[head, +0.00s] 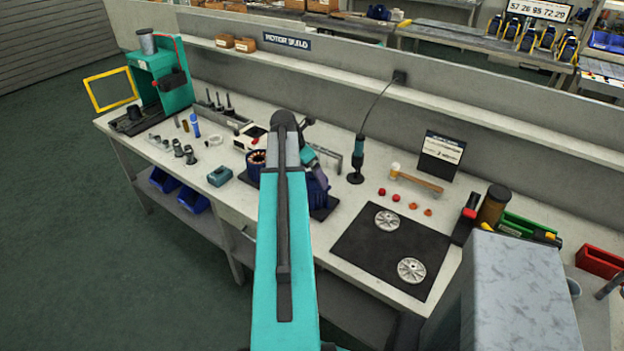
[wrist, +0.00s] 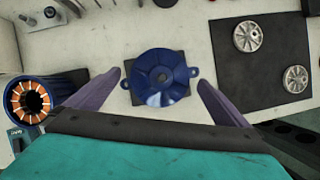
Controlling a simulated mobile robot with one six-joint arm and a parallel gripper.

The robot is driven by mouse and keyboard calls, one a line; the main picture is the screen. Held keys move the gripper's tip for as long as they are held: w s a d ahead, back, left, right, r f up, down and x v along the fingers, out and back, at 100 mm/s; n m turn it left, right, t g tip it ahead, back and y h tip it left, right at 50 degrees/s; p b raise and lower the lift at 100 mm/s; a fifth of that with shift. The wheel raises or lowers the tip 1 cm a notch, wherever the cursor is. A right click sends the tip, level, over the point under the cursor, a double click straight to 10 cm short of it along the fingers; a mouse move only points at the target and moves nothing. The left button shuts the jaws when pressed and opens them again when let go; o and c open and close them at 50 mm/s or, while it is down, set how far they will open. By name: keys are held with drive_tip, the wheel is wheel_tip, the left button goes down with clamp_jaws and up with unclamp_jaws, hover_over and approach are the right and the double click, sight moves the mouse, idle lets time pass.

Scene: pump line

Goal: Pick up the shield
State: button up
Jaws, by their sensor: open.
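A dark blue round ribbed part with two side ears, which looks like the shield (wrist: 160,77), lies on a small dark pad (wrist: 187,110). My gripper (wrist: 159,80) is open in the wrist view, with one purple finger on each side of the shield. Both fingers appear apart from it, and nothing is held. The height gap cannot be judged. In the head view my arm hides most of this spot. A bit of blue (head: 317,192) shows to the right of my arm, beside a purple finger.
A blue stator with copper windings (wrist: 32,103) stands left of the shield. Two silver discs (head: 387,220) lie on a black mat (head: 350,245) to the right. A hanging screwdriver (head: 357,160) and a mallet (head: 420,180) are behind. A teal press (head: 165,75) stands far left.

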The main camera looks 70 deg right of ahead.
drive_tip(key=shift+s+d+f, duration=0.15)
drive_tip(key=shift+d+f, duration=0.05)
drive_tip(key=shift+f, duration=0.45)
drive_tip(key=shift+c, duration=0.4)
drive_tip(key=c, duration=0.9)
